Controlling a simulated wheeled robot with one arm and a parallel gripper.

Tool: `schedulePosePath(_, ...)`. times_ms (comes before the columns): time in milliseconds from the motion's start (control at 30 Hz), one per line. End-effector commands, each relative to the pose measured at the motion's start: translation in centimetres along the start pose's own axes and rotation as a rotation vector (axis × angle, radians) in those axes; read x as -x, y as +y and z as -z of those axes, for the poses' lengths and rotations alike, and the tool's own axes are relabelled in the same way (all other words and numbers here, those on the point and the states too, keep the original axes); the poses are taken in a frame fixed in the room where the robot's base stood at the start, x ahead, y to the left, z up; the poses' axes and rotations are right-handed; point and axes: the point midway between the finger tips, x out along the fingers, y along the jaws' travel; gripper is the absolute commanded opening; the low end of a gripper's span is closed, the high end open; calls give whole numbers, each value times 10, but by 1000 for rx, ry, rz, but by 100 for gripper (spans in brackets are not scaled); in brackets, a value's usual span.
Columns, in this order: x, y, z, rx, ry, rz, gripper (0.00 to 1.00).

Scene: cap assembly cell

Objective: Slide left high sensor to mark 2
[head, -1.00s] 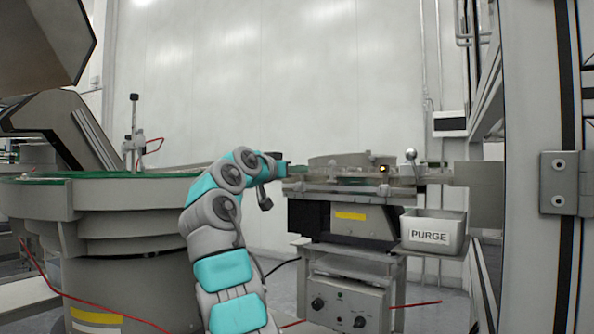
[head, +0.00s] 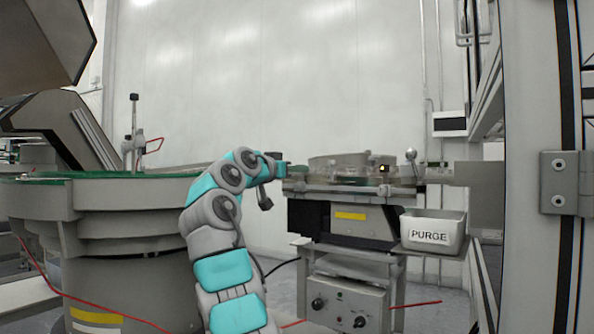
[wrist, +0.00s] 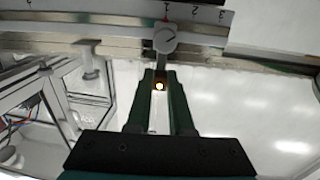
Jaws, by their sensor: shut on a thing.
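My gripper (wrist: 160,76) is shut on the stem of the left high sensor (wrist: 165,39), which shows in the wrist view as a grey block with a round face and a slot. The sensor sits on a metal rail below a printed scale (wrist: 205,13). Its red pointer stands at mark 1; mark 2 (wrist: 194,11) is to its right. In the head view my gripper (head: 281,170) is at the left end of the track unit; the held sensor cannot be made out there.
A PURGE bin (head: 433,232) hangs at the track's right. A control box (head: 347,300) with knobs stands below. A large round bowl feeder (head: 105,215) is at left. A second bracket (wrist: 88,47) hangs from the rail at left in the wrist view. A grey cabinet frame (head: 530,150) bounds the right.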

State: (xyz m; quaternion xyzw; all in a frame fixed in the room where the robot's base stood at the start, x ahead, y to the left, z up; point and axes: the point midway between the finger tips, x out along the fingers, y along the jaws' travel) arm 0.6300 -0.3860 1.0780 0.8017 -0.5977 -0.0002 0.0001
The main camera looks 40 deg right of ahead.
Motion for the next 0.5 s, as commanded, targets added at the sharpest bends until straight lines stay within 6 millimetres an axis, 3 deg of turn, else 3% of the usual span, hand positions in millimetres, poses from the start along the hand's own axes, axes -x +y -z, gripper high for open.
schedulePosePath(167,0,-4,2,1,0,0,0)
schedulePosePath(400,0,-29,3,2,-2,2,0)
schedulePosePath(500,-1,-31,0,0,-1,1,0)
